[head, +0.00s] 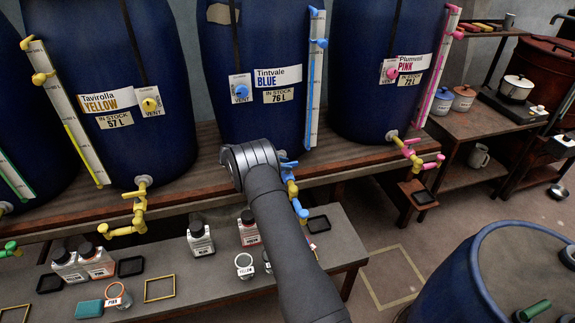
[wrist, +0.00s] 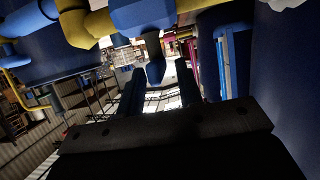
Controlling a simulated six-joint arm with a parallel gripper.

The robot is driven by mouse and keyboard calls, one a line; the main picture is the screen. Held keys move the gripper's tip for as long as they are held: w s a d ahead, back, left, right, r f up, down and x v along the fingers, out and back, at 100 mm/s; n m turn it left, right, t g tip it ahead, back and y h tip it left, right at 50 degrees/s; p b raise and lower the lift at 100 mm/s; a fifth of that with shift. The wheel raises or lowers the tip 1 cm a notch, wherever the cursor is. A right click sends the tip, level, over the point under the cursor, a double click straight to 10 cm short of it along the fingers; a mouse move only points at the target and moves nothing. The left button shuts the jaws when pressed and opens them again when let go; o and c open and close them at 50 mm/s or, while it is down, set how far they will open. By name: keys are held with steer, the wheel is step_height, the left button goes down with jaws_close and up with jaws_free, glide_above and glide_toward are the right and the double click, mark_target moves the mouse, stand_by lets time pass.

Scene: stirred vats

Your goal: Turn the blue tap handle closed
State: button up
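The blue vat's tap (head: 292,188) shows in the head view just right of my arm, with a yellow body and blue parts; the arm hides some of it. In the wrist view the yellow pipe (wrist: 75,22) and a blue block (wrist: 142,16) cross the top. My gripper (wrist: 160,68) is open, one dark finger on each side of the handle's lower end in the picture. I cannot tell whether they touch. The arm hides the gripper in the head view.
The blue vat (head: 270,110) stands on a wooden shelf between the yellow and pink vats. The yellow tap (head: 138,208) is to the left, the pink tap (head: 412,152) to the right. Bottles and jars stand on a low bench (head: 340,243). An open blue barrel (head: 475,285) is at lower right.

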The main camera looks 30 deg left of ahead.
steer(key=v, duration=1.5)
steer(key=shift+s+r, duration=0.1)
steer(key=shift+r, duration=0.05)
steer(key=x, duration=1.7)
steer(key=shift+f, duration=0.2)
